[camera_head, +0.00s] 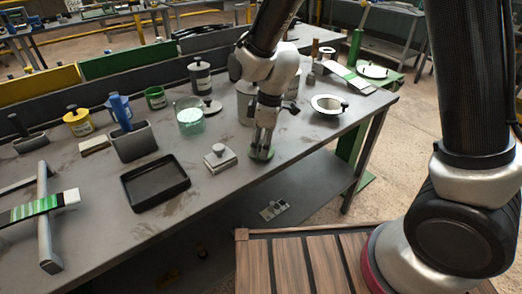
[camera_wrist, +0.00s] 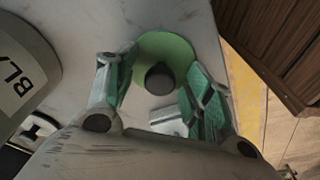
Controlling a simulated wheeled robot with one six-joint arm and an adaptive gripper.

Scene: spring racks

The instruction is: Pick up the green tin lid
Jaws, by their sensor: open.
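The green tin lid (camera_head: 262,154) lies flat on the grey workbench (camera_head: 230,193), near its front edge. In the wrist view the lid (camera_wrist: 179,46) is a green disc with a dark round knob (camera_wrist: 160,79) at its middle. My gripper (camera_head: 264,143) points down right over the lid. In the wrist view its fingers (camera_wrist: 160,85) with green pads are apart, one on each side of the knob. I cannot tell whether a pad touches it. The fingers hide part of the lid in the head view.
A grey block with a knob (camera_head: 220,158) and a black tray (camera_head: 156,182) stand to the left. A large labelled canister (camera_wrist: 22,75) is close to my gripper. A glass jar (camera_head: 189,118) stands behind. A white bowl (camera_head: 329,105) is at the right.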

